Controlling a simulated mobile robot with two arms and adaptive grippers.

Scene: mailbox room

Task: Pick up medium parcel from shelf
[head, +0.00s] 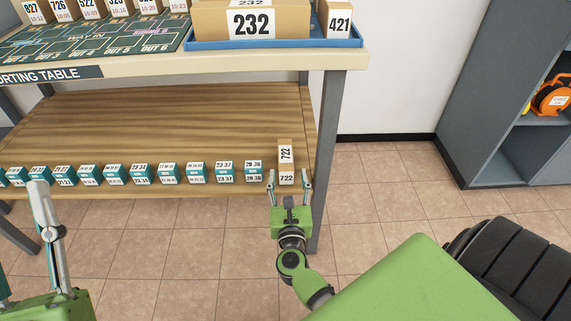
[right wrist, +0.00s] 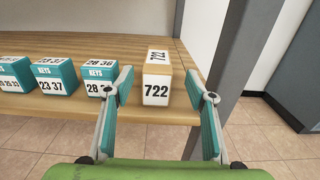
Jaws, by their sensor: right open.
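A light brown parcel (head: 286,163) labelled 722 stands upright at the front right of the wooden lower shelf (head: 170,120). In the right wrist view the parcel (right wrist: 157,78) is upright between the fingers. My right gripper (head: 290,190) is open, its fingers to either side of the parcel's front; in the right wrist view the open gripper (right wrist: 160,85) shows a gap on both sides of it. My left gripper (head: 30,225) is at the lower left, cut by the frame edge; one finger shows clearly, apart from the other at the edge, and nothing is seen held.
A row of teal and white key boxes (head: 196,172) lines the shelf's front edge, left of the parcel. A grey table leg (head: 330,130) stands close on the right. Above, a blue tray (head: 270,44) holds large parcel 232 (head: 252,22) and parcel 421 (head: 339,22).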

